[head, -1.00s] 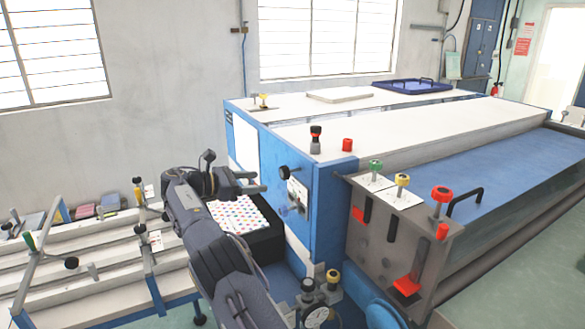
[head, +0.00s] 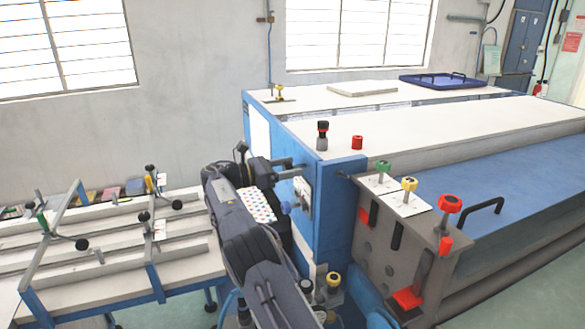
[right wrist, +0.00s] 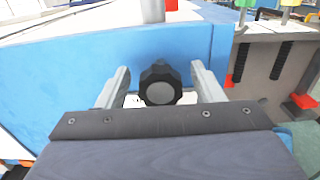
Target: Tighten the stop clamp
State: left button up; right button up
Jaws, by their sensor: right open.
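A black lobed knob (right wrist: 160,85), which looks like the stop clamp's knob, stands out from the machine's blue end frame (right wrist: 190,50) in the right wrist view. My right gripper (right wrist: 160,76) is open, with one finger on each side of the knob and a visible gap to both. In the head view my right gripper (head: 296,167) is at the blue end frame, above a white plate (head: 303,192). The knob is not clearly visible there, apparently hidden by the gripper. My left gripper is not in view.
Red, yellow and green knobs (head: 409,184) stand on the grey bracket at right. A black-and-red knob (head: 322,135) and a red cap (head: 357,142) are on the machine top. A low white rack (head: 110,240) with clamps stands at left.

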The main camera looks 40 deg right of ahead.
jog(key=shift+s+d, duration=0.2)
jog(key=shift+d, duration=0.35)
jog(key=c, duration=1)
